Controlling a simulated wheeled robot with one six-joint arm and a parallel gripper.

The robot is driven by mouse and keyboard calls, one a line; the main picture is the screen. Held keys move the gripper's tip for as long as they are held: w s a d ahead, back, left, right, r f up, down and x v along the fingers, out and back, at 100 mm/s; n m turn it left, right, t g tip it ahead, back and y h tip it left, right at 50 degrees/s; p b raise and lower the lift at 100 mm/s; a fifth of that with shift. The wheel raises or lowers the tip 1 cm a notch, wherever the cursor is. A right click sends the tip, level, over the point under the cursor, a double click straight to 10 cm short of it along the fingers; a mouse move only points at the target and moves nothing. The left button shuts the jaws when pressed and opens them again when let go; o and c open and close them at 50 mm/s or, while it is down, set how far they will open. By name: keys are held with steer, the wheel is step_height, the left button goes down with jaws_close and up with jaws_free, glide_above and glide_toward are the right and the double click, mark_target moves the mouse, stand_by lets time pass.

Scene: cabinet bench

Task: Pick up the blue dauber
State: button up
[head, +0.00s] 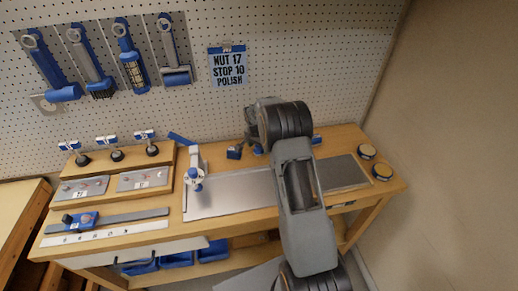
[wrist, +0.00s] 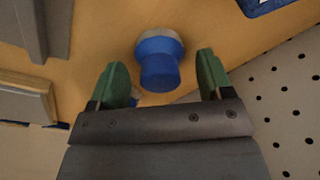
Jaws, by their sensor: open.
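A blue dauber (wrist: 158,66) shows in the wrist view, a rounded blue knob on a pale round base. It lies ahead of my gripper (wrist: 161,60), between the lines of its two green fingers. The fingers are apart with a gap on each side of the dauber, and I see no contact. How far the fingertips are from it in depth is hard to tell. In the head view my arm reaches over the bench's back edge and hides the fingers. A small blue item (head: 257,149) shows beside the wrist there; I cannot tell whether it is the dauber.
The wooden bench (head: 355,139) stands against a pegboard (head: 300,60) with hanging blue-handled tools. A metal plate (head: 235,190) lies bare.

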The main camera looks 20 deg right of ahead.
steer(key=shift+c, duration=0.2)
steer(key=c, duration=1)
